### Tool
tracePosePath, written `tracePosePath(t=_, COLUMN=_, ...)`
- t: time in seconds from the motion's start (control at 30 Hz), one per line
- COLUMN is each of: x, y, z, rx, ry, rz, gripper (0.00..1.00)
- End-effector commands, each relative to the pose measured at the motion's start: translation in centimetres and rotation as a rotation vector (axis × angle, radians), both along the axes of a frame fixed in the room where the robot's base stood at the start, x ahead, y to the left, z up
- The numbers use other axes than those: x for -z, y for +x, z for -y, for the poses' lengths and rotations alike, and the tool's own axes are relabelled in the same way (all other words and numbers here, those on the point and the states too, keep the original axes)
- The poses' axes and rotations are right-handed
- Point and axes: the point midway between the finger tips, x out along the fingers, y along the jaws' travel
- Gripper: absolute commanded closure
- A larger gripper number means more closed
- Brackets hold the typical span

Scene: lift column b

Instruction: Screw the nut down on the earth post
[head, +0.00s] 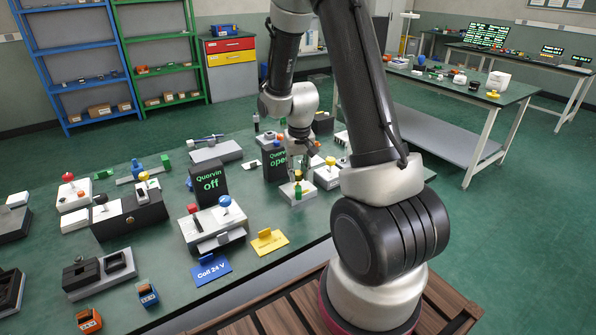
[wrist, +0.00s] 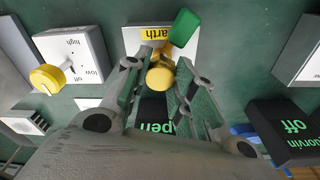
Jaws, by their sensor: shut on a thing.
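The earth post stands on a pale block (wrist: 186,49) with a yellow "earth" label (wrist: 154,32), at the top middle of the wrist view. The same block (head: 309,197) is on the bench under my arm in the head view. A brass-yellow nut (wrist: 160,77) sits between the fingers of my gripper (wrist: 158,74), which is shut on it over the block. A green piece (wrist: 184,28) is beside the label. The post's thread and the nut's lower side are hidden, so I cannot tell how they meet.
A white box with a yellow knob (wrist: 47,79) marked high and low is left in the wrist view. A black "off" sign (head: 210,182) and an "open" sign (head: 277,164) stand nearby. A yellow card (head: 269,241) lies near the bench's front edge.

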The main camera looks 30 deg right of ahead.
Motion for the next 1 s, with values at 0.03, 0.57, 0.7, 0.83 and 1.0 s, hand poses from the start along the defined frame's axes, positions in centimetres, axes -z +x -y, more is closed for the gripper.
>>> tracePosePath(t=0.03, x=0.0, y=0.0, z=0.0, rx=0.0, ry=0.0, rz=0.0, gripper=0.9)
tracePosePath(t=0.57, x=0.9, y=0.0, z=0.0, rx=0.0, ry=0.001, rz=-0.002, gripper=0.9)
tracePosePath(t=0.7, x=1.2, y=0.0, z=0.0, rx=0.0, ry=0.0, rz=-0.001, gripper=0.9)
tracePosePath(t=0.83, x=1.5, y=0.0, z=0.0, rx=0.0, ry=0.0, rz=0.0, gripper=0.9)
tracePosePath(t=1.0, x=2.0, y=0.0, z=0.0, rx=0.0, ry=0.0, rz=-0.001, gripper=0.9)
